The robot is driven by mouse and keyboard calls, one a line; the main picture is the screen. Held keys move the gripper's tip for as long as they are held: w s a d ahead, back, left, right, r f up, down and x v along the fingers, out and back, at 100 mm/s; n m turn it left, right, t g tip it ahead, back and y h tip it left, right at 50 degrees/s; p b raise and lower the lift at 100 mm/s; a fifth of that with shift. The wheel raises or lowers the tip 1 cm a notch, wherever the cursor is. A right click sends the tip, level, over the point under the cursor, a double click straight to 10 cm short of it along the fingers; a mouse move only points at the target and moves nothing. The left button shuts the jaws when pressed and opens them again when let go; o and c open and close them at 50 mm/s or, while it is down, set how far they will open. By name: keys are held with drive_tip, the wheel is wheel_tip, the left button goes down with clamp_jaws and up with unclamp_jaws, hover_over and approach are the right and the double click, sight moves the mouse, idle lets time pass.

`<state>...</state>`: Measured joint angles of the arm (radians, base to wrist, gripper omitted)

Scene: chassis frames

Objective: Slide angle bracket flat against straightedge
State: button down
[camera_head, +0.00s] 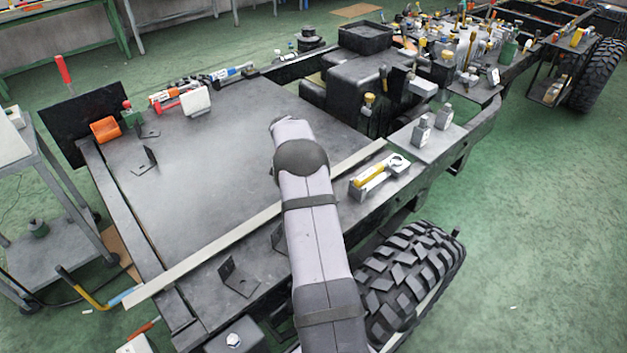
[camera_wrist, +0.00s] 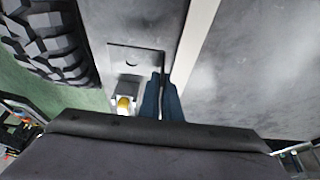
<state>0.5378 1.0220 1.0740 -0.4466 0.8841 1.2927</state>
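The straightedge (camera_head: 225,237) is a long pale strip lying across the dark plate; in the wrist view it runs as a pale bar (camera_wrist: 196,45). In the wrist view a dark angle bracket (camera_wrist: 125,58) lies beside it, flat leg down with a hole, upright leg toward the straightedge, with a narrow gap between. My gripper (camera_wrist: 162,78) has its blue fingers on either side of the upright leg and looks shut on it. In the head view my arm hides the gripper; part of a bracket (camera_head: 277,238) shows left of the arm. Another bracket (camera_head: 237,279) stands further left, apart from the straightedge.
More brackets (camera_head: 146,161) stand on the plate beyond the straightedge. A tray with a yellow-handled tool (camera_head: 372,178) sits right of my arm. A large tyre (camera_head: 410,275) lies below the frame's near side. The plate's middle is clear.

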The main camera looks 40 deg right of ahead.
drive_tip(key=shift+f+b, duration=1.1)
drive_tip(key=shift+f, duration=1.3)
drive_tip(key=shift+f+b, duration=0.4)
drive_tip(key=shift+b, duration=0.05)
drive_tip(key=c, duration=1.9)
unclamp_jaws()
drive_tip(key=shift+r, duration=0.1)
drive_tip(key=shift+r+p, duration=1.65)
drive_tip(key=shift+r, duration=1.75)
